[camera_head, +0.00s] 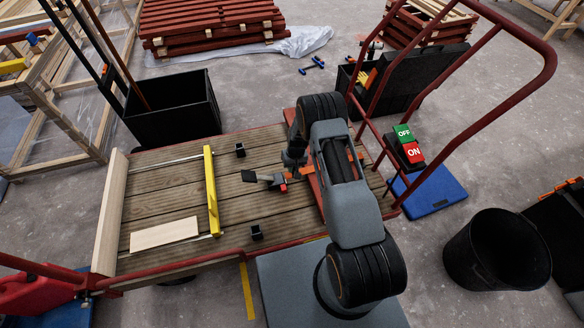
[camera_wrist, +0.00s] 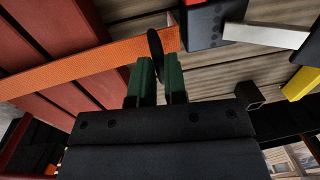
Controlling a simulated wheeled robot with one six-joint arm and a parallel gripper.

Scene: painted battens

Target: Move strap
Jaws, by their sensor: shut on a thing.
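The strap (camera_wrist: 70,74) is a flat orange band. In the wrist view it runs from the left edge over dark red boards to the fingertips. My gripper (camera_wrist: 157,76) has green fingers, close together on a dark, rounded piece at the strap's right end. How that piece joins the strap is hard to see. In the head view my gripper (camera_head: 291,162) is low over the right part of the plank deck, and my arm hides much of the strap. Short orange parts show on both sides of the arm.
The plank deck (camera_head: 170,185) carries a yellow bar (camera_head: 212,190), a pale board (camera_head: 164,233) and small black brackets. A dark block (camera_wrist: 208,22) with a metal plate (camera_wrist: 266,36) lies close right of my fingers. A red rail (camera_head: 505,105) stands right of my arm.

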